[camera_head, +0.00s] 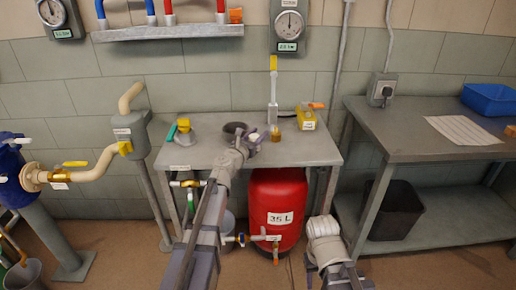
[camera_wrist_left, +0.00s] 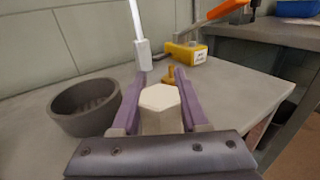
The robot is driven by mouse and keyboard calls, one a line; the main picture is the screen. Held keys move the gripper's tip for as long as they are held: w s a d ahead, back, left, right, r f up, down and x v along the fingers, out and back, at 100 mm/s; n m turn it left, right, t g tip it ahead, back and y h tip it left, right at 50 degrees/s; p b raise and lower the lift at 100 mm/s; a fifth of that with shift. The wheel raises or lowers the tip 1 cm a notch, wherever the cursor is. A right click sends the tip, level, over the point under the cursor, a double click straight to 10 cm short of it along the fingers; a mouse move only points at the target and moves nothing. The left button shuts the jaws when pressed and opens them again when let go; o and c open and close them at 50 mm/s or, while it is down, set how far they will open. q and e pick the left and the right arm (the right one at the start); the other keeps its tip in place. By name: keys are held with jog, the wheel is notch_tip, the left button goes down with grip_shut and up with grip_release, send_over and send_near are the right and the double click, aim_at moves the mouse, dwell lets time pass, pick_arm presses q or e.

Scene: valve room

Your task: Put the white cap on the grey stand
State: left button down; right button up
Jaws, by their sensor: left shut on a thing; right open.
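The white cap (camera_wrist_left: 160,108) is a pale, faceted block between the two purple fingers of my left gripper (camera_wrist_left: 158,100). My left gripper is shut on it over the steel table; it also shows in the head view (camera_head: 247,141). I cannot tell whether the cap touches the tabletop. I cannot surely tell which thing is the grey stand; a slim pale-grey upright (camera_head: 273,112) with a yellow top stands behind the gripper. My right gripper (camera_head: 322,228) is open, low in front of the table.
A dark grey bowl (camera_wrist_left: 85,106) is left of the gripper. A small brass piece (camera_wrist_left: 168,76) and a yellow block (camera_wrist_left: 187,52) with an orange lever stand behind. A grey-and-yellow fitting (camera_head: 184,134) is on the table's left. A red tank (camera_head: 278,198) is below.

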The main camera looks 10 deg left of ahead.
pick_arm(q)
jog(key=shift+f+b, duration=1.8)
jog(key=shift+b, duration=0.05)
jog(key=shift+f, duration=0.2)
jog(key=shift+c, duration=2.1)
grip_release()
jog(key=shift+r, duration=0.15)
jog(key=shift+s+r, duration=0.1)
jog(key=shift+s, duration=0.15)
jog(key=v, duration=1.1)
jog(key=shift+s, duration=0.2)
jog(key=shift+a, duration=0.1)
